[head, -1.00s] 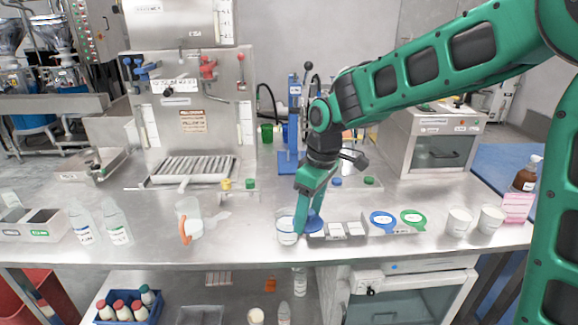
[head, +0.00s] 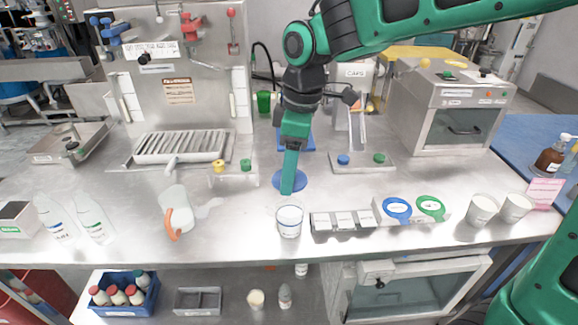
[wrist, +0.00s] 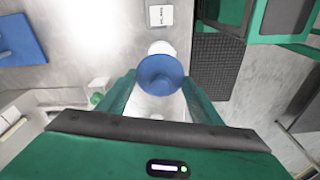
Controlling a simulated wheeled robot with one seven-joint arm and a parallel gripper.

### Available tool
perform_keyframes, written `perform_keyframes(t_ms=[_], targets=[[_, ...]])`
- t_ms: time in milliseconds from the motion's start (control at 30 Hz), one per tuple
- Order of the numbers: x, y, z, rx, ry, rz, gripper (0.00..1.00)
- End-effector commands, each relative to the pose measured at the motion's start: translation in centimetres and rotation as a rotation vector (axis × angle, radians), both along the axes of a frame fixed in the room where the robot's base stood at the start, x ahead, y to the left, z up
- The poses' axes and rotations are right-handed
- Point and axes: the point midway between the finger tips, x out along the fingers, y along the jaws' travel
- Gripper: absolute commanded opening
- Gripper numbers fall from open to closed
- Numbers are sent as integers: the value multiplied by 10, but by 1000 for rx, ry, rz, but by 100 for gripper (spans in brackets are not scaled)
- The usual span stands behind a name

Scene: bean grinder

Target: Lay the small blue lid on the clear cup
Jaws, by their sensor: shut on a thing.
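The small blue lid (head: 279,181) is a round blue disc held at the tip of my gripper (head: 289,188). In the wrist view the lid (wrist: 160,73) sits between the fingers of my gripper (wrist: 160,82), which is shut on it. The clear cup (head: 290,222) stands upright on the steel counter, just in front of and below the lid in the head view. The lid is apart from the cup, and its exact height is hard to tell. A pale round edge shows behind the lid in the wrist view; I cannot tell what it is.
A low grey tray (head: 342,222) stands right of the cup, with a blue ring-shaped piece (head: 397,209) and a green one (head: 431,207) farther right. A pitcher with an orange handle (head: 173,220) stands left. Two white cups (head: 482,210) are at right. The counter's front edge is close.

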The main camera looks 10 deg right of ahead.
Motion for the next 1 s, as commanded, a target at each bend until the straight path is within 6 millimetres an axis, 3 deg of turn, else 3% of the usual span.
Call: perform_keyframes(t_ms=[600, 1000], targets=[[-1, -1, -42, -1, 1, 5, 38], [0, -1, -50, 0, -2, 5, 38]])
